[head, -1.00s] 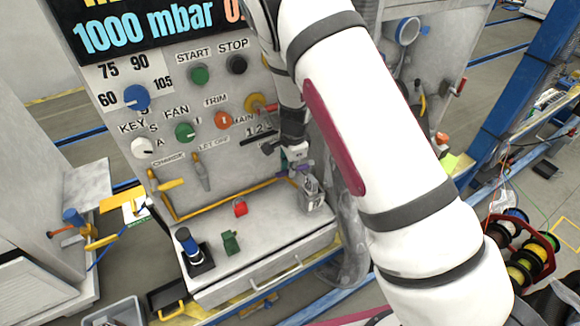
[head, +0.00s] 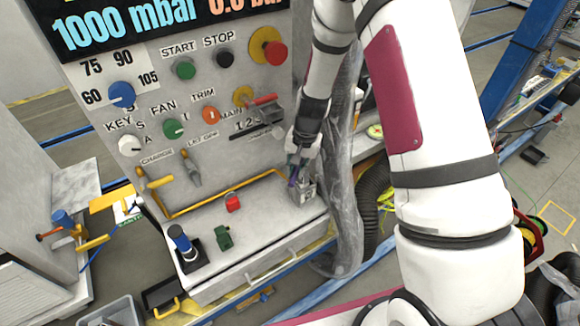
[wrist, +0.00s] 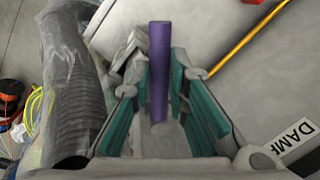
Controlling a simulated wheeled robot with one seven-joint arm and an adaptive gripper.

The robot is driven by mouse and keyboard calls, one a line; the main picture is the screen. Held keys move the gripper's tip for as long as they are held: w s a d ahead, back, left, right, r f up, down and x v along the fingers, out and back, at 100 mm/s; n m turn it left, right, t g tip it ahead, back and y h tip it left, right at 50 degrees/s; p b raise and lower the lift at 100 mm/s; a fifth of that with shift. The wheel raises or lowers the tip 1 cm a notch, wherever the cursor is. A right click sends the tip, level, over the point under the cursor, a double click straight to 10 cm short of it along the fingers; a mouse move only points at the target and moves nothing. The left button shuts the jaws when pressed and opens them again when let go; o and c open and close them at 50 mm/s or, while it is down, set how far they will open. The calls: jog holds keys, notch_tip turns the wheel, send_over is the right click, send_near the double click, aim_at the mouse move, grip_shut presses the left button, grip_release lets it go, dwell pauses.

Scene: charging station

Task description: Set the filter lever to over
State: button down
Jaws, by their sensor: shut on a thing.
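A purple lever (wrist: 158,70) stands between the teal pads of my gripper (wrist: 172,90) in the wrist view. The pads are shut around it. In the head view a small part of the purple lever (head: 293,180) shows below my gripper (head: 298,165), at a grey metal block (head: 305,192) on the right end of the bench top. No label of this lever can be read, and its exact setting is hard to tell.
The upright panel (head: 160,110) with knobs and buttons stands behind the bench. A red button (head: 275,52) and a red-handled lever (head: 262,100) are near my arm. A wrapped hose (head: 345,215) runs just right of the block. A red block (head: 232,202) and green valve (head: 223,238) are left.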

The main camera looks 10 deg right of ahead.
jog(key=shift+s+d+n+g+b, duration=0.2)
jog(key=shift+d+n, duration=0.55)
jog(key=shift+n, duration=0.45)
jog(key=shift+s+d+n+g+b, duration=0.1)
jog(key=shift+s+d+n+b, duration=0.1)
jog(key=shift+d+n, duration=0.75)
jog(key=shift+a+n, duration=0.2)
jog(key=shift+n, duration=0.15)
jog(key=c, duration=1.5)
grip_release()
jog(key=shift+c, duration=0.2)
jog(key=shift+r, duration=0.1)
notch_tip(320, 180, up, 12)
jog(key=d, duration=0.1)
jog(key=shift+s+d, duration=0.15)
jog(key=shift+d, duration=0.2)
